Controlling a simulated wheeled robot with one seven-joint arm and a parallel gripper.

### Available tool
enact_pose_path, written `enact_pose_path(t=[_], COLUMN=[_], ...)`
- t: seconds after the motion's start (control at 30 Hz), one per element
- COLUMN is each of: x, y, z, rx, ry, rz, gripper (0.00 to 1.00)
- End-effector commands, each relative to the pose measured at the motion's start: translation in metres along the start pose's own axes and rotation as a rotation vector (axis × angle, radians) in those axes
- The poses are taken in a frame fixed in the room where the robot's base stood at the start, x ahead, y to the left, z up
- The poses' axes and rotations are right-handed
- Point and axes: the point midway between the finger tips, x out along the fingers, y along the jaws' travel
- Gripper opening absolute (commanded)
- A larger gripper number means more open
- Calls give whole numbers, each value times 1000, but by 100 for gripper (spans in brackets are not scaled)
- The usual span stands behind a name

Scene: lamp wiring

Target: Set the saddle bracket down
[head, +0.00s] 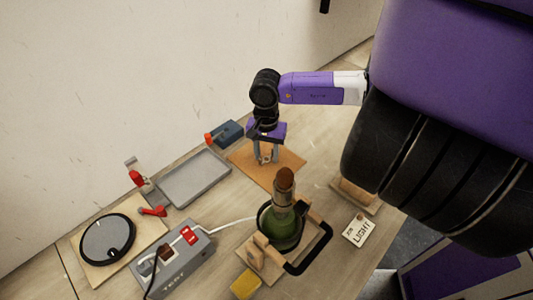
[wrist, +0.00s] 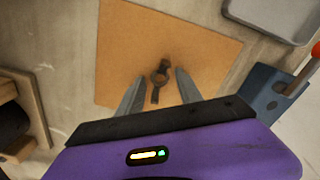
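The saddle bracket (wrist: 160,79) is a small dark piece with a round middle and two narrow ends. In the wrist view it appears to lie on the orange-brown mat (wrist: 208,45). My gripper (wrist: 161,76) is over the mat with its two grey fingers apart, one on each side of the bracket. A gap shows between each finger and the bracket. In the head view my gripper (head: 266,158) points down at the mat (head: 288,160), and the bracket is small and partly hidden between the fingers.
A grey tray (head: 195,178) and a blue block (head: 228,132) with a red-handled tool lie left of the mat. A green bottle lamp (head: 283,222) in a clamp stands in front. A grey test box (head: 175,262), a round dark disc (head: 107,238) and a LIGHT card (head: 359,230) are nearby.

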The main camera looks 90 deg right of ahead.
Motion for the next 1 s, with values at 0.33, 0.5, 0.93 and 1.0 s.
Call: enact_pose_path(t=[0.33, 0.5, 0.93, 1.0], x=[-2, -13, -96, -106], y=[0, 0, 0, 0], z=[0, -2, -1, -1], rx=[0, -1, -3, -1], ry=[0, 4, 4, 4], rz=[0, -2, 1, 0], gripper=[46, 46, 46, 46])
